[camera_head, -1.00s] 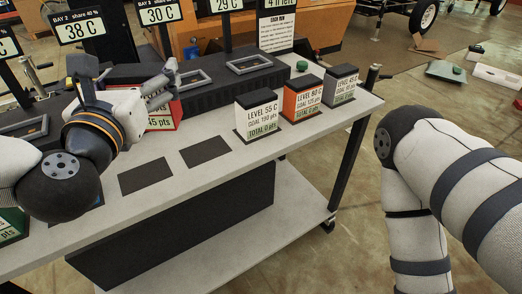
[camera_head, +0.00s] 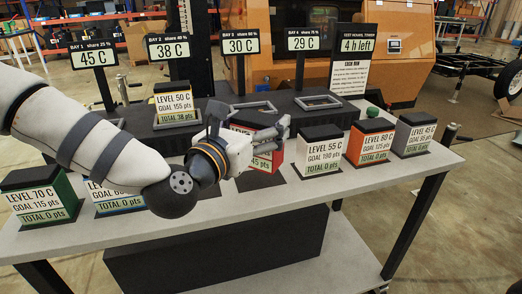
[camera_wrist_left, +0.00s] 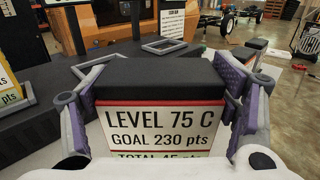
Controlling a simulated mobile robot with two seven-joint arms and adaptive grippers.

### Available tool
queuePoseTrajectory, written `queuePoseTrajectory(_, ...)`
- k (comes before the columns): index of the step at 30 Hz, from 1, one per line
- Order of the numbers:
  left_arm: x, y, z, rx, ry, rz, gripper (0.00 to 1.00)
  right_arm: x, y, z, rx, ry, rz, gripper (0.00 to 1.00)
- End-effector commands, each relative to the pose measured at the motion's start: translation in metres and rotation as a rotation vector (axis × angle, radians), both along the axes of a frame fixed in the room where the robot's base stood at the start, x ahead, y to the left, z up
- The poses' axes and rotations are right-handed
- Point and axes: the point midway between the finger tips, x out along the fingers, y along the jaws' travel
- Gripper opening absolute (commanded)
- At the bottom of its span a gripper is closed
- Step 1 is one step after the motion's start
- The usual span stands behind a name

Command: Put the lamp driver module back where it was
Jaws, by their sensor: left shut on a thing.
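My left gripper (camera_head: 272,140) is shut on the red lamp driver module (camera_head: 271,163), which has a black top and a white label. In the left wrist view, the module (camera_wrist_left: 160,121) reads LEVEL 75 C, GOAL 230 pts, and sits upright between the two fingers of the gripper (camera_wrist_left: 160,95). In the head view the gripper hides much of the module. It is just left of the LEVEL 55 C module (camera_head: 321,152), near a dark pad (camera_head: 250,182) on the grey table. I cannot tell whether it touches the table. My right gripper is out of view.
An orange module (camera_head: 370,143) and a grey module (camera_head: 413,136) stand to the right; a green one (camera_head: 40,198) stands far left. A yellow module (camera_head: 176,103) occupies the 38 C bay. The bay frames under 30 C (camera_head: 252,107) and 29 C (camera_head: 318,102) are empty.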

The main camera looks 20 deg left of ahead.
Motion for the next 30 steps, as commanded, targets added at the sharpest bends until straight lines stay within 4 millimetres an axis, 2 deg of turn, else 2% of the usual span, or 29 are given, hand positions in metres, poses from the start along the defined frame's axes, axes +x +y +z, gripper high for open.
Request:
queuePoseTrajectory(1, 0.007, 0.002, -0.01, 0.001, -0.002, 0.002, 0.29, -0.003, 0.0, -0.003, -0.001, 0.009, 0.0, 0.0)
queuePoseTrajectory(9, 0.028, 0.006, -0.034, 0.0, -0.004, 0.0, 0.29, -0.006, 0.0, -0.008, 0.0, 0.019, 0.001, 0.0)
queuePoseTrajectory(13, 0.026, 0.006, -0.06, 0.0, -0.001, 0.0, 0.29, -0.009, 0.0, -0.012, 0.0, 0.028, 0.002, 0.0)
queuePoseTrajectory(24, 0.026, 0.006, -0.064, -0.003, -0.006, 0.001, 0.29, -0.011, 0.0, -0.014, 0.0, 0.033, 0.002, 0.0)
queuePoseTrajectory(25, 0.026, 0.006, -0.066, -0.002, -0.001, 0.0, 0.82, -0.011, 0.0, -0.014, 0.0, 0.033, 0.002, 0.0)
queuePoseTrajectory(27, 0.026, 0.006, -0.065, -0.001, -0.002, 0.0, 0.98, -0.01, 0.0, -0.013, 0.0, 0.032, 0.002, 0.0)
queuePoseTrajectory(30, 0.026, 0.006, -0.064, -0.002, -0.003, 0.0, 1.0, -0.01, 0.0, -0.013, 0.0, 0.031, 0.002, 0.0)
